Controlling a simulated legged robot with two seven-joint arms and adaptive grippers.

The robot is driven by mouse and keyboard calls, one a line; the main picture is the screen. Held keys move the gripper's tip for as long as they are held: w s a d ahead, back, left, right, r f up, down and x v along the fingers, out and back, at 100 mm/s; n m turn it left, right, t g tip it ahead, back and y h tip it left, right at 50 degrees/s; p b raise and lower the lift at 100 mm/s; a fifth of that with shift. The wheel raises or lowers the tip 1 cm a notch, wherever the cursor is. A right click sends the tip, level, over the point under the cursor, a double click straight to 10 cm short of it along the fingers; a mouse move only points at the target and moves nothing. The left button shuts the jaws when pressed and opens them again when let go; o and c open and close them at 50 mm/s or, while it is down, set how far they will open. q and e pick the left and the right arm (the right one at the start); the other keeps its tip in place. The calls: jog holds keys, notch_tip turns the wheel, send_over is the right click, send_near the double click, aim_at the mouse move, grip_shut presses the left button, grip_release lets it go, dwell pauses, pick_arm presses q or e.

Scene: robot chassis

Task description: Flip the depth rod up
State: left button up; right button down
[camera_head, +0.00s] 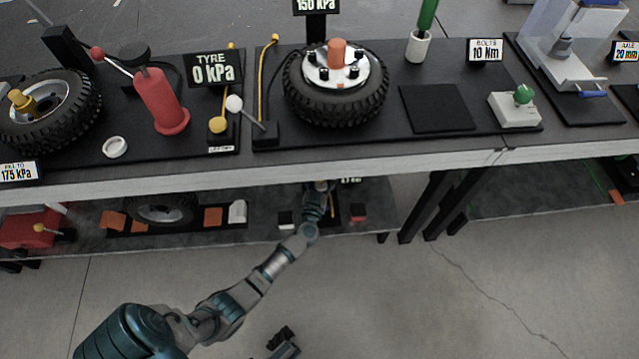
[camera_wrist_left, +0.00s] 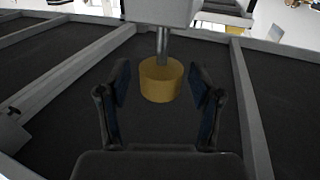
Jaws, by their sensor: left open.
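In the left wrist view, a metal rod (camera_wrist_left: 162,46) runs from a grey block (camera_wrist_left: 160,12) to a yellow cylinder (camera_wrist_left: 160,82). It may be the depth rod; I cannot tell for sure. My left gripper (camera_wrist_left: 160,78) is open, with one dark finger on each side of the yellow cylinder and a visible gap on both sides. In the head view my left arm reaches under the bench top, and the gripper there is mostly hidden. A dark part at the bottom edge (camera_head: 283,342) may be my right gripper; its fingers are unclear.
The bench top's front edge (camera_head: 330,155) overhangs my left arm. The lower shelf (camera_head: 270,222) carries a wheel (camera_head: 165,209) and small blocks. A red pump (camera_head: 160,100) and a tyre (camera_head: 337,95) stand on top. A bench leg (camera_head: 425,205) is to the right. The floor in front is clear.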

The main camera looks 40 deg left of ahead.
pick_arm(q)
jog(key=v, duration=1.1)
jog(key=shift+s+d, duration=0.25)
jog(key=shift+d, duration=0.05)
jog(key=shift+f, duration=0.1)
